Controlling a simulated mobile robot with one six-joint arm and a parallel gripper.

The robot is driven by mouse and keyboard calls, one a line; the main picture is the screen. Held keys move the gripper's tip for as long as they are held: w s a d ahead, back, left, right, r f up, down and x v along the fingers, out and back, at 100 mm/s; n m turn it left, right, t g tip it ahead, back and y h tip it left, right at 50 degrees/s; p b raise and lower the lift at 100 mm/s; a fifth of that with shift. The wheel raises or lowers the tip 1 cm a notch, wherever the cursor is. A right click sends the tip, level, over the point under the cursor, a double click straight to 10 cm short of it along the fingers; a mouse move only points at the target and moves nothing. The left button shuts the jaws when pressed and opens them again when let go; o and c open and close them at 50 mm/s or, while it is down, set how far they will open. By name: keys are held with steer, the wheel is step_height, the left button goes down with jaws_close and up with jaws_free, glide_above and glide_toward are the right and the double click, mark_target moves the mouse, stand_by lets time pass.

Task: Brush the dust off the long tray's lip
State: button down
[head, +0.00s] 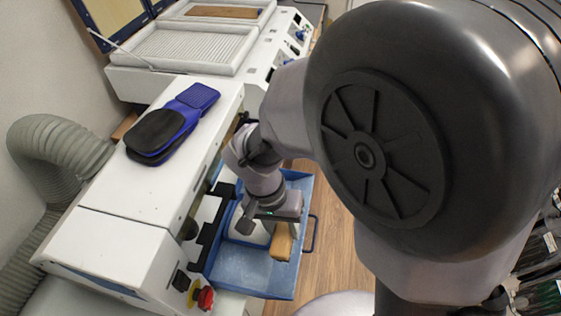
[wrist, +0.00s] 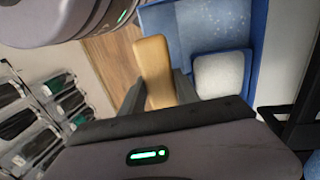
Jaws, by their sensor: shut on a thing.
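My gripper (head: 277,222) is shut on a tan wooden brush (head: 283,243) above the right side of the long blue tray (head: 250,272). In the wrist view the brush (wrist: 153,65) lies between the two dark fingers, with its wooden back showing; bristles are hidden. The tray also shows in the wrist view (wrist: 180,35), to the right of the brush, with pale specks on its blue surface. I cannot tell whether the brush touches the tray's lip.
A pale pad in a blue frame (wrist: 220,75) sits in the tray. The white machine (head: 115,240) borders the tray's left, with a red button (head: 206,297) at its front. Wooden floor (head: 330,235) is clear on the right.

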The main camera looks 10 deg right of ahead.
step_height(320, 180, down, 8)
steer(key=b, duration=0.5)
steer(key=shift+s+r+b, duration=0.1)
steer(key=shift+r+b, duration=0.1)
steer(key=shift+b, duration=0.2)
steer(key=shift+f+b, duration=0.85)
steer(key=shift+f, duration=0.05)
